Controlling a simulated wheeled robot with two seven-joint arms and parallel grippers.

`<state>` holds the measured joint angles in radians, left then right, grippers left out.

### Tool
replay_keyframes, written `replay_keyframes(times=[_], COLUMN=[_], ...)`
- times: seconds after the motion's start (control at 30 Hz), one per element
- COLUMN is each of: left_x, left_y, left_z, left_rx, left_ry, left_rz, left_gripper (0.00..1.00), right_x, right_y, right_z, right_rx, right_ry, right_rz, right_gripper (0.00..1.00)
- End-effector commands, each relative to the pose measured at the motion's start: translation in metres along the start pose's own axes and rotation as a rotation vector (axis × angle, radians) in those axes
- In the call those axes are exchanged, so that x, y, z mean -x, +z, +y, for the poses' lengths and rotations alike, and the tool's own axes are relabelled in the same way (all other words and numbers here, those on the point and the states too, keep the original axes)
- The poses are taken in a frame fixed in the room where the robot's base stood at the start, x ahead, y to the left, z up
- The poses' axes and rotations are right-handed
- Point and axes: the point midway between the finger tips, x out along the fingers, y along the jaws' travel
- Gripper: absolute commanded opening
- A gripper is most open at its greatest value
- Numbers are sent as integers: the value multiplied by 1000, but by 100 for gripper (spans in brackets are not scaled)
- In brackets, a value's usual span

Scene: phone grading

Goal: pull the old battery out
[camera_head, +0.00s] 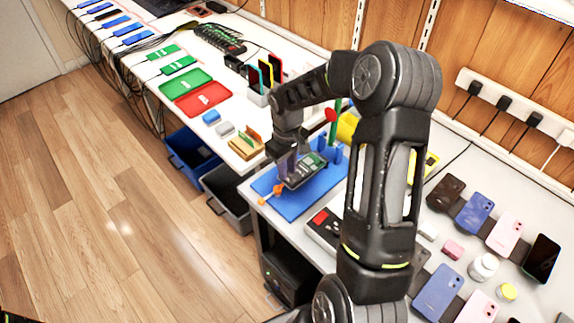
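An opened phone (312,166) with a dark frame and green circuit board lies on the blue mat (291,206) near the table's front edge. My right gripper (289,172) points down at the left part of this phone, with its tips at or just above it. The gripper covers that part, so the old battery cannot be made out. The gap between the fingers is too small to read. My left gripper is out of view.
Orange-handled tools (271,194) and a blue stand (338,153) are close to the phone. Green (186,83) and red (203,99) trays lie behind left. Several phones (438,291) lie at right. My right arm hides part of the table.

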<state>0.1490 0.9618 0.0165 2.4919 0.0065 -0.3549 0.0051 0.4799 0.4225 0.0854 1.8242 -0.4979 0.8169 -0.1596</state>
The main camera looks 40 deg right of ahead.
Motion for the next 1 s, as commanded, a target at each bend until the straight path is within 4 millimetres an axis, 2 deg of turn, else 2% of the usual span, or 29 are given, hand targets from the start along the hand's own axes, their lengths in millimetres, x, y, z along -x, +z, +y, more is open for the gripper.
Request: replay_keyframes(times=[0.03, 0.2, 0.63, 0.9, 1.0], left_x=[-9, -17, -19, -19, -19], left_y=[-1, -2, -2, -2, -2], left_z=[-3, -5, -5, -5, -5], left_rx=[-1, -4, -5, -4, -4], left_ry=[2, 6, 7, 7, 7], left_rz=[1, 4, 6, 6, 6], left_gripper=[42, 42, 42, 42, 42], right_x=[-11, -23, -26, -26, -26], right_y=[0, 0, 0, 0, 0], right_z=[0, 0, 0, 0, 0], right_rx=[0, 1, 0, 0, 0], right_ry=[0, 0, 0, 0, 0], right_rz=[0, 0, 0, 0, 0], right_gripper=[20, 20, 20, 0, 0])
